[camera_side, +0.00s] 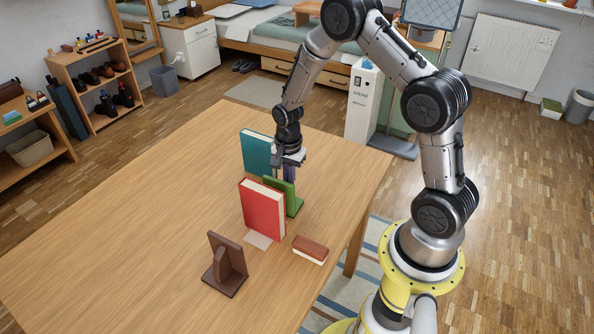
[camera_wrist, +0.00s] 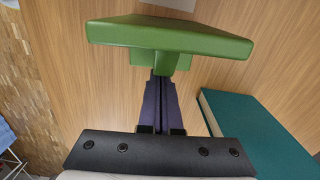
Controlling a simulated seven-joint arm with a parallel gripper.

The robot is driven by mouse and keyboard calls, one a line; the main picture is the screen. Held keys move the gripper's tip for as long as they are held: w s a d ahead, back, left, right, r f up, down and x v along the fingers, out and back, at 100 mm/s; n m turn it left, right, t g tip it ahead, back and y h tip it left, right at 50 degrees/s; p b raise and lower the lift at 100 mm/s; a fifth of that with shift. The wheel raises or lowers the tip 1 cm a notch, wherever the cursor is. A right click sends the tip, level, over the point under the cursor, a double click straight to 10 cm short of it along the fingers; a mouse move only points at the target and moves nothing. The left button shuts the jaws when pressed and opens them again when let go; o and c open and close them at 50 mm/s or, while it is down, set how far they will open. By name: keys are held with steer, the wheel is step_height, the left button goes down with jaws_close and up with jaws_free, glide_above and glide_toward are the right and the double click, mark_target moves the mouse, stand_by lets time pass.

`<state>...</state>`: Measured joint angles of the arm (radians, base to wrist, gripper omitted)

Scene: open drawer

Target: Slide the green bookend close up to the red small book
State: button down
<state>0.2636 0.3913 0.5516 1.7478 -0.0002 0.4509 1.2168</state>
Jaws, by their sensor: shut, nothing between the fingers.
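The red book (camera_side: 262,208) stands upright on the table in the side view; I cannot make it out in the wrist view. The green bookend (camera_side: 293,203) stands just behind it, partly hidden by it; any gap between them is unclear. In the wrist view the bookend (camera_wrist: 170,38) shows its upright plate across the top and a rib towards me. My gripper (camera_side: 289,176) points down on the bookend's far side, between it and the teal book. Its dark fingers (camera_wrist: 160,82) are shut and empty, at the rib; I cannot tell if they touch.
A teal book (camera_side: 257,151) stands behind, also close right in the wrist view (camera_wrist: 255,125). A brown bookend (camera_side: 226,266) stands at the front. A brown-and-white block (camera_side: 310,248) lies near the right table edge. A pale flat patch (camera_side: 258,240) lies by the red book. The table's left is clear.

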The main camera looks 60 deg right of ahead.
mark_target(284, 190)
steer(key=a, duration=0.5)
steer(key=shift+s, duration=0.3)
